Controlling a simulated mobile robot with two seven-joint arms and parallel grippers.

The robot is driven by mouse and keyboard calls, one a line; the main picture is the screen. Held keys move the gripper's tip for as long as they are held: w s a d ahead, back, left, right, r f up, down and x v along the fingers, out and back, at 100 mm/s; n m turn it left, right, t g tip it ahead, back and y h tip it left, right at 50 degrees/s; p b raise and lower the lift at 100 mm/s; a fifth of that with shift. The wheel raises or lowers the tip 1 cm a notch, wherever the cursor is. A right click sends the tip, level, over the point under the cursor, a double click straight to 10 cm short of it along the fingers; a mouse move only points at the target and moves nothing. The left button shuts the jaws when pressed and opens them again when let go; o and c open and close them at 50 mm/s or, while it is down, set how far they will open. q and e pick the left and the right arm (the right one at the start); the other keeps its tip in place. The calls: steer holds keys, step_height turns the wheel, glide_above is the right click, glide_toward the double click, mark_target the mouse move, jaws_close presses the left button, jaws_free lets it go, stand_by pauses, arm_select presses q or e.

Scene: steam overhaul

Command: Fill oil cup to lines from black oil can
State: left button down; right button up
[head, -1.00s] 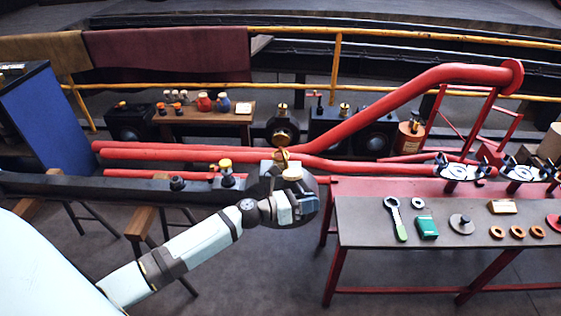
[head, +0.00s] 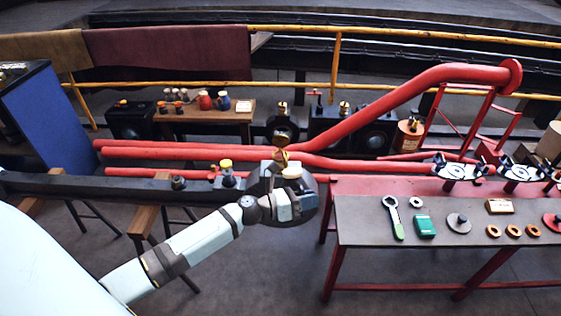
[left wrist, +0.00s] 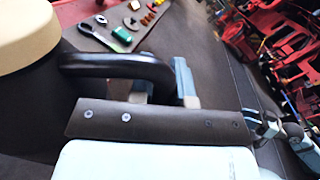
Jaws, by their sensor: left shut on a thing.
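My left gripper (head: 288,207) is shut on the black handle (left wrist: 115,68) of the black oil can. The dark can body (left wrist: 40,105) and its cream lid (left wrist: 28,28) show at the left of the left wrist view. In the head view the cream lid (head: 291,172) shows just above my gripper, which hides much of the can. A brass part (head: 281,157) shows just beyond the lid; I cannot tell whether it touches the can. A yellow-topped fitting (head: 225,166) stands on the black beam, left of my gripper. The oil cup's lines and oil level cannot be made out.
Long red pipes (head: 200,153) run behind the can. A workbench (head: 370,230) to the right carries a ring spanner (head: 394,217), a green box (head: 425,226) and several rings. The black beam (head: 100,187) rests on wooden trestles at left. Bare floor lies in front.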

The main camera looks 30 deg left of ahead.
arm_select(q)
steer(key=shift+r+p, duration=0.6)
steer(key=shift+p, duration=0.05)
steer(key=shift+w+a+r+n+p, duration=0.15)
steer(key=shift+r+n+p, duration=0.4)
steer(key=shift+p, duration=0.4)
steer(key=shift+r, duration=0.1)
stand_by(4.7)
steer(key=shift+a+r+n+p, duration=0.1)
steer(key=shift+r+n+p, duration=0.15)
steer(key=shift+r+p, duration=0.55)
steer(key=shift+f, duration=0.25)
stand_by(0.5)
